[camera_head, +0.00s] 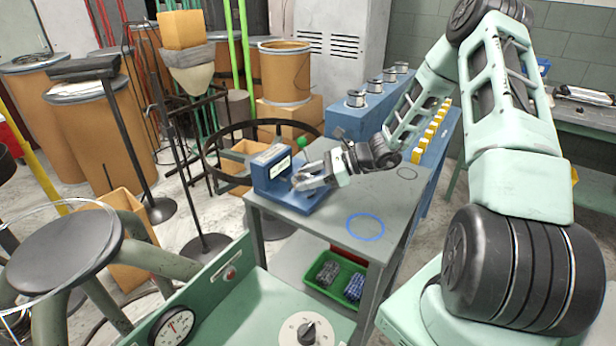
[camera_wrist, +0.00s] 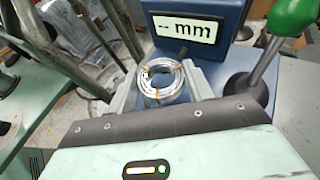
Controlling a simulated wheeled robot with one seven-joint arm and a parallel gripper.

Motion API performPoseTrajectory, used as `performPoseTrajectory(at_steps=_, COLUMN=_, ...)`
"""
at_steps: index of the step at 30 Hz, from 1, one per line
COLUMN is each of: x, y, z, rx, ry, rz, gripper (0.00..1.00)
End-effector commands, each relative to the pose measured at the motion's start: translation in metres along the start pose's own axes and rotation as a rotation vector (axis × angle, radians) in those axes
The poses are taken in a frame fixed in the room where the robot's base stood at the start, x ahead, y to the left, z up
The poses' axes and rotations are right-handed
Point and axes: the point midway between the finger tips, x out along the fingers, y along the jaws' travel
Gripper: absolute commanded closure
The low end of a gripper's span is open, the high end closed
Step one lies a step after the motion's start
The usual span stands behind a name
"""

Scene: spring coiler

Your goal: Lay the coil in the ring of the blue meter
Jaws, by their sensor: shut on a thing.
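The blue meter (camera_head: 268,172) stands at the left end of the grey table in the head view. Its upright body (camera_wrist: 190,14) shows "-- mm" on a white display in the wrist view, with a green-knobbed lever (camera_wrist: 292,16) on the right. My gripper (camera_head: 308,180) is at the meter's front, above or at its base. In the wrist view, my gripper (camera_wrist: 161,84) is shut on a silvery wire coil (camera_wrist: 160,94) with orange-brown ties, between the two grey fingers. The meter's ring cannot be made out, and I cannot tell whether the coil touches the base.
A blue circle (camera_head: 365,227) is marked on the bare grey tabletop, and a dark circle lies farther back. A green bin (camera_head: 335,275) with dark parts sits on the lower shelf. A blue bench (camera_head: 372,112) with several spools stands behind. A black hoop stand is left of the meter.

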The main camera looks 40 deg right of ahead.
Motion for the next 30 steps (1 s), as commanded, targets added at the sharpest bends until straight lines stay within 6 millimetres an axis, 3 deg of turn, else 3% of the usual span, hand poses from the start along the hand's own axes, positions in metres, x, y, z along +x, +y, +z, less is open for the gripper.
performPoseTrajectory(at_steps=29, x=0.009, y=0.0, z=-0.022, rx=0.001, ry=-0.001, rz=0.0, gripper=0.77)
performPoseTrajectory(at_steps=30, x=0.009, y=0.0, z=-0.021, rx=0.0, ry=-0.001, rz=0.0, gripper=0.41)
